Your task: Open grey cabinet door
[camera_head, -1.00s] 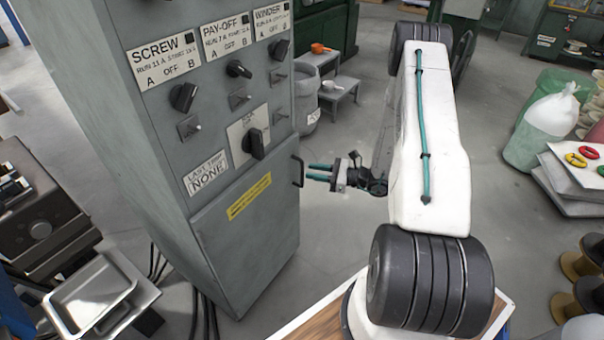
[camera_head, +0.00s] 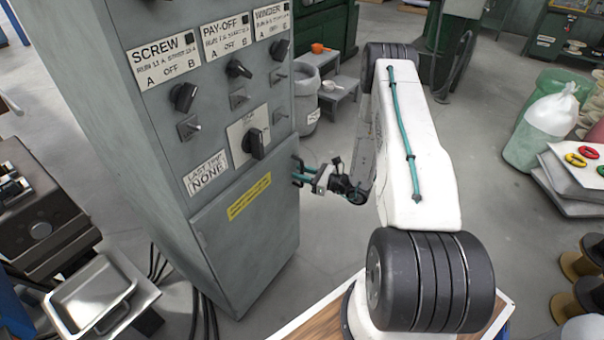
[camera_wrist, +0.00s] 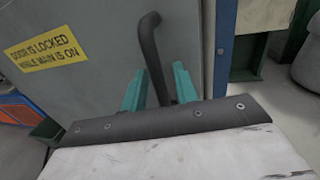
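The grey cabinet (camera_head: 130,130) stands at the left in the head view. Its lower door (camera_head: 248,235) is shut flush and carries a yellow label, which also shows in the wrist view (camera_wrist: 47,48). The door's dark bar handle (camera_wrist: 152,55) is upright near the door's right edge. My gripper (camera_head: 299,174) is at the handle. In the wrist view its two teal fingers (camera_wrist: 158,88) are apart, with the handle's lower part between them. I see a gap beside the bar and cannot tell whether either finger touches it.
A metal tray (camera_head: 92,295) and a dark machine (camera_head: 40,215) stand left of the cabinet. A bin (camera_head: 307,100) and a step stool (camera_head: 340,90) are behind the gripper. Floor in front of the door is mostly clear, with cables at the cabinet's base.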

